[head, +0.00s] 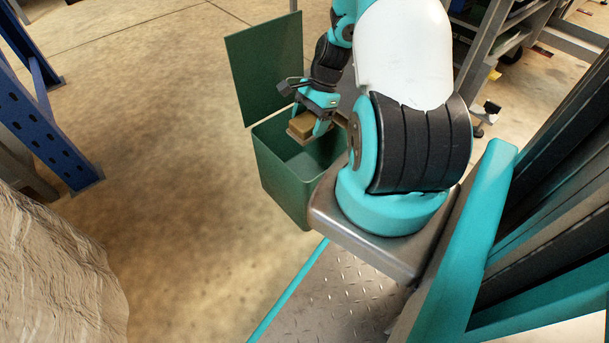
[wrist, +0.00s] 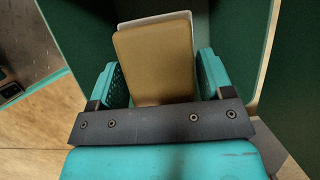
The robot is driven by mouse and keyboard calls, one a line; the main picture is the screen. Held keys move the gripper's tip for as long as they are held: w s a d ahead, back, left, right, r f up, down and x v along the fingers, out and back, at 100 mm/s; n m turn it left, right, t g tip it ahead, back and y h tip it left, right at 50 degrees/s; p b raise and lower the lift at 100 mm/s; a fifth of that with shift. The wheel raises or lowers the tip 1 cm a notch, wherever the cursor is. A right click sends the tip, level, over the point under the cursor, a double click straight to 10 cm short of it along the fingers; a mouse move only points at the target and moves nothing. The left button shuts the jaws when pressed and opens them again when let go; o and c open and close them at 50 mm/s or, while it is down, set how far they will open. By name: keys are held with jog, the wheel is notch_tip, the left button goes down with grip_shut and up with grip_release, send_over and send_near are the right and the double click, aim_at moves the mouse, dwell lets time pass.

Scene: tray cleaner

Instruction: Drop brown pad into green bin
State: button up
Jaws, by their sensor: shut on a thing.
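The brown pad (head: 302,124) is held in my gripper (head: 319,123) above the open top of the green bin (head: 283,187). In the wrist view the brown pad (wrist: 156,62) sits between the two teal fingers of my gripper (wrist: 158,78), with a pale layer along its far edge. The bin's lid (head: 265,67) stands open and upright at the back. The bin's green walls (wrist: 233,30) also show around the pad in the wrist view. The bin floor is mostly hidden by my gripper and arm.
A blue rack upright (head: 55,125) stands at the left, and a pale wrapped bulk (head: 50,265) fills the lower left. Metal shelving (head: 490,50) stands at the upper right. The floor (head: 165,170) left of the bin is clear.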

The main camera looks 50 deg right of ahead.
jog(key=shift+f+b, duration=0.6)
jog(key=shift+f, duration=0.3)
jog(key=shift+r, duration=0.1)
jog(key=o, duration=1)
jog(key=shift+c, duration=0.2)
jog(key=p+v, duration=1)
jog(key=v, duration=0.7)
jog(key=shift+r, duration=0.2)
